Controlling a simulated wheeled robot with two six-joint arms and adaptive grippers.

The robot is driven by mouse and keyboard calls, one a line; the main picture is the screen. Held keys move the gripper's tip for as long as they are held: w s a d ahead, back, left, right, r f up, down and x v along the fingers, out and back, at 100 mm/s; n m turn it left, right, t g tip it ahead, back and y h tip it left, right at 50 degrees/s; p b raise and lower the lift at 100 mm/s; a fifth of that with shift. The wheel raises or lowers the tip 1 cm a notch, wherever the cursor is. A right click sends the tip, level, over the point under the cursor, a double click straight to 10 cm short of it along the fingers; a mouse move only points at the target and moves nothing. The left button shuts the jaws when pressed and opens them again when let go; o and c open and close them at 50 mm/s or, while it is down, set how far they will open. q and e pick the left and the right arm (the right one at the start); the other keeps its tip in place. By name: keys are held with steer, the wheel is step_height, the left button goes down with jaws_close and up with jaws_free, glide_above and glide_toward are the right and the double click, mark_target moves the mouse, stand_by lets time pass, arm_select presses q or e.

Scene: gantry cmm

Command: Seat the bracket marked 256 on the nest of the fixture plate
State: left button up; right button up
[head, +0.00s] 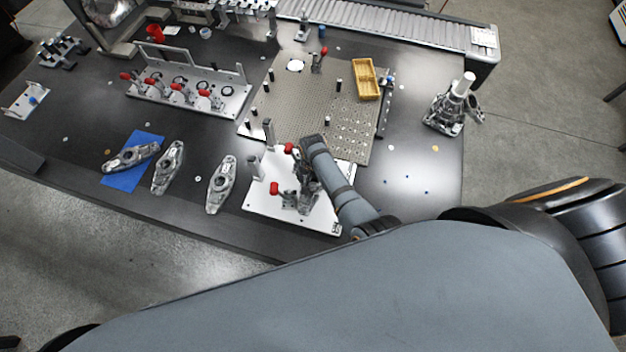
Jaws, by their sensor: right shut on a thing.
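The white fixture plate (325,221) lies at the table's front edge, with red-handled clamps (274,188) on it. My right gripper (306,187) points down over this plate. It is shut on a grey metal part (306,206) that looks like a bracket, mostly hidden by the gripper and clamps. I cannot tell whether the part touches the nest, which is also hidden. Three similar grey brackets lie to the left: one on a blue mat (127,182), one beside it (167,168), one nearer the plate (221,185). The number 256 is not readable. My left gripper is not in view.
A perforated grey plate (300,110) with black posts and a yellow bin (366,80) lies behind. A long fixture with red clamps (190,95) stands back left. A metal stand (452,105) is at the right. The dark table is clear at right front.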

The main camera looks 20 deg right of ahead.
steer(key=shift+f+b, duration=1)
steer(key=shift+f, duration=0.25)
steer(key=o, duration=1.7)
steer(key=shift+o, duration=0.2)
